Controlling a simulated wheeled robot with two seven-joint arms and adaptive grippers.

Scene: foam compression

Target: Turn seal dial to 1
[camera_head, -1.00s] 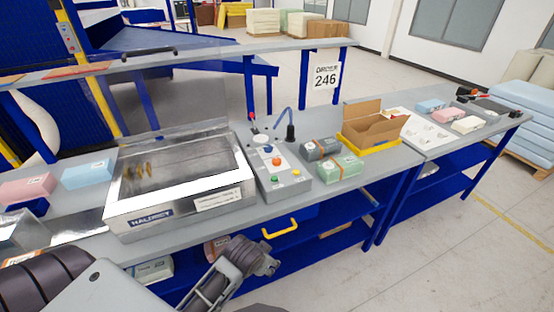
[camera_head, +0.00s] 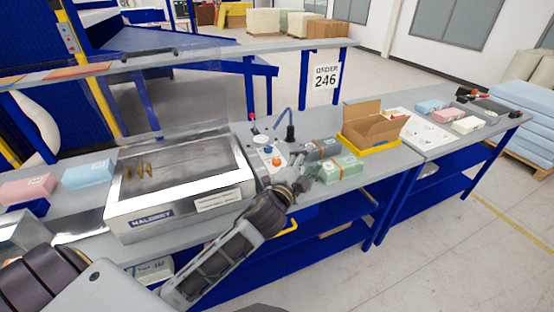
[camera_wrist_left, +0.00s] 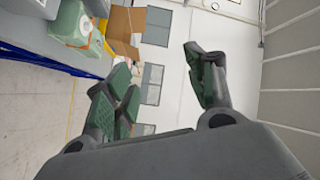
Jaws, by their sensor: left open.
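The grey control box (camera_head: 268,152) stands on the bench to the right of the steel machine. My left gripper (camera_head: 303,180) is in front of the box's front right corner, and my arm hides the box's front part. In the left wrist view my left gripper (camera_wrist_left: 160,88) is open, with nothing between its fingers. My right gripper is not in view.
The steel machine (camera_head: 150,218) stands left of the control box. Green foam packs (camera_head: 345,168) and grey packs (camera_head: 318,147) lie close to the right of my gripper. An open cardboard box (camera_head: 375,125) sits in a yellow tray farther right.

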